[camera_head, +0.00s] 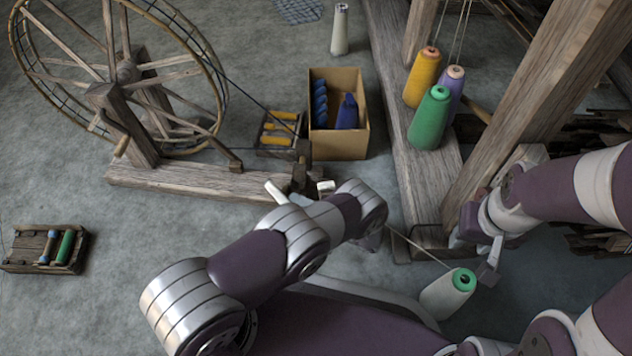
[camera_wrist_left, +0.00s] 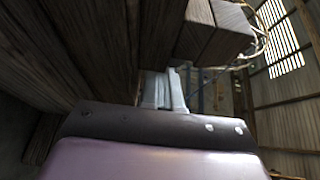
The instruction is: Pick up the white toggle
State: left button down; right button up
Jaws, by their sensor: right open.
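A small white piece (camera_head: 326,187) shows beside the dark post at the right end of the spinning wheel's base. It may be the white toggle, but I cannot be sure. My right gripper (camera_head: 476,254) is open, pointing down beside the loom's foot.
The spinning wheel (camera_head: 125,72) stands at the upper left. A cardboard box (camera_head: 338,146) with blue spools sits behind my left arm. Yellow, purple and green cones (camera_head: 430,120) stand on the loom beam. A white-and-green cone (camera_head: 448,294) is below my right gripper.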

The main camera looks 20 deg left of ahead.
pick_arm(q)
jog(key=shift+s+a+f, duration=0.1)
jog(key=shift+s+a, duration=0.1)
jog(key=shift+a, duration=0.15)
jog(key=shift+d, duration=0.15)
